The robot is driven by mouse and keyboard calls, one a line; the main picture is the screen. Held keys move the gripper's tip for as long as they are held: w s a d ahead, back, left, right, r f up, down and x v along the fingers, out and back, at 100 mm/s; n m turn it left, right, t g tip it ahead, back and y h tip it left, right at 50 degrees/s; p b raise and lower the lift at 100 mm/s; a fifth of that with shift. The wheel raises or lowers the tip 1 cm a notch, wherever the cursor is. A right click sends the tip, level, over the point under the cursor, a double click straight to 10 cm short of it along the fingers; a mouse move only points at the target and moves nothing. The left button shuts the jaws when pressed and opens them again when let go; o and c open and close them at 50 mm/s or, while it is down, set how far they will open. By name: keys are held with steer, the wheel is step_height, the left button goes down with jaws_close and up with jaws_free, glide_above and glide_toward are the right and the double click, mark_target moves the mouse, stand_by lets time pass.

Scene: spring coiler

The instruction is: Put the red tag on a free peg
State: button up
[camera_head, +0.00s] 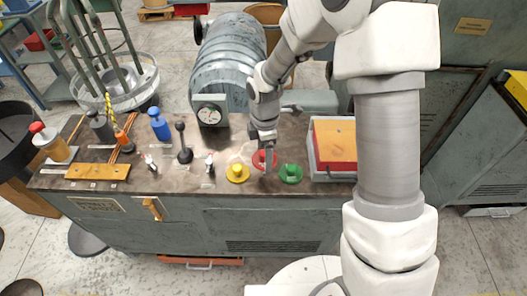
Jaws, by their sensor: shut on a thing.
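The red tag (258,159) is a small round red piece at the middle of the workbench's front part. My gripper (267,166) points down at it, its fingers covering part of it, and is shut on it. I cannot tell whether the tag touches the bench top. A yellow round piece (237,173) sits just left of it and a green round piece (291,173) just right; both have a raised part on top. I cannot make out any free peg for certain.
A red-orange block in a grey tray (333,146) stands close right. Levers (184,142), a blue bottle (159,124) and a yellow-orange strip (97,172) stand left.

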steer(key=shift+f+b, duration=2.1)
steer(key=shift+f, duration=0.75)
steer(key=shift+f+b, duration=0.35)
steer(key=shift+f, duration=0.25)
steer(key=o, duration=1.1)
steer(key=shift+r, duration=0.1)
step_height(320, 180, up, 17)
steer(key=p, duration=0.3)
step_height(320, 180, up, 14)
steer(key=f+p, duration=0.1)
steer(key=p, duration=1.1)
glide_above(264, 173)
steer(key=shift+r, duration=0.1)
